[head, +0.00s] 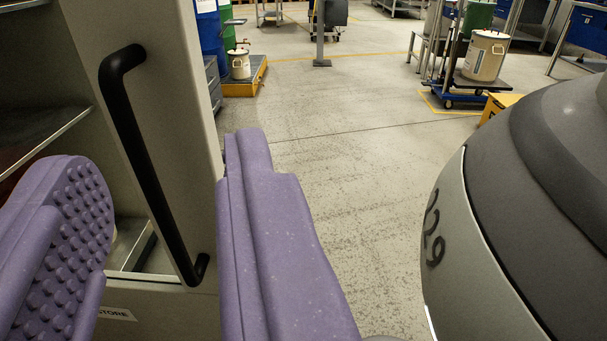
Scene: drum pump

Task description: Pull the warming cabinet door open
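The warming cabinet door (178,110) is a pale grey panel at the left. A black bar handle (145,160) is fixed on it and runs from upper left down to lower right. My gripper (170,195) has two purple fingers, one on each side of the handle in the picture. The fingers are wide apart, with the handle visible between them. I see no finger touching the handle, but the depth between them is hard to tell. Cabinet shelves (50,140) show at the far left, so part of the inside is visible.
A cream pail (239,64) stands on a yellow-edged platform (245,84) by blue drums (208,27). Another pail (484,56) is on a wheeled trolley (460,95) at the back right. My rounded body fills the lower right. The floor (340,170) between is clear.

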